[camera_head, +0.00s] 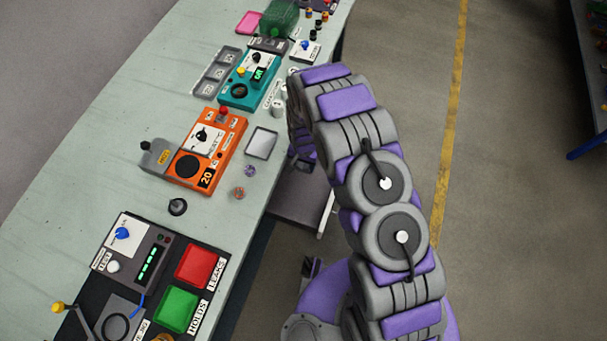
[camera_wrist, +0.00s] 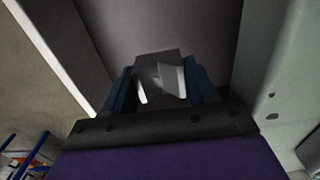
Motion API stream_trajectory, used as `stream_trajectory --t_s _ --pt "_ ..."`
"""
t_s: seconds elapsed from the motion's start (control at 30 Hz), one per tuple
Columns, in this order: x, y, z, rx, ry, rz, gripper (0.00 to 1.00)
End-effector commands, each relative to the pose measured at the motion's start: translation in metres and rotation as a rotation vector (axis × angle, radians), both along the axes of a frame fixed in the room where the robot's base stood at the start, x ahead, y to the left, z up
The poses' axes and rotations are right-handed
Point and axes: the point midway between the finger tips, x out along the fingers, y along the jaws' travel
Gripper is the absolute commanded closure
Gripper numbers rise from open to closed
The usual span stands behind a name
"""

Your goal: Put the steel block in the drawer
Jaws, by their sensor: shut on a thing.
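The steel block (camera_wrist: 160,68) is a small grey block with bright metallic faces, seen in the wrist view. My gripper (camera_wrist: 163,84) is shut on it, with one blue finger on each side. The drawer (camera_head: 298,206) shows in the head view as a grey-brown surface below the bench's right edge, partly hidden by my arm. In the wrist view its dark inner surface (camera_wrist: 205,30) lies behind the block, with a pale rim at the left. I cannot tell the gap between block and drawer floor. My arm hides the gripper and block in the head view.
The long pale bench (camera_head: 110,140) holds an orange device (camera_head: 215,140), a teal device (camera_head: 250,75), a small tray (camera_head: 262,142) and a test panel with red (camera_head: 200,267) and green pads. Open floor (camera_head: 510,200) with a yellow line lies right of my arm.

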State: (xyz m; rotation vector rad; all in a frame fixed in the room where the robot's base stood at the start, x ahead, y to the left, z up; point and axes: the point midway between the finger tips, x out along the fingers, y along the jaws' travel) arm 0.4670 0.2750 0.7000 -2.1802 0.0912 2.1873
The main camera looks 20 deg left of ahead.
Motion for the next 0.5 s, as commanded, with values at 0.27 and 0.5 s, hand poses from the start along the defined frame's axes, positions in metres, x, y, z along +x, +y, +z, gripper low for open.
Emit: stream_trajectory --t_s 0.27,0.5 --pt "0.000 -0.002 -0.041 0.003 0.001 0.000 0.95" --pt "-0.001 -0.002 -0.068 0.001 0.002 0.001 0.95"
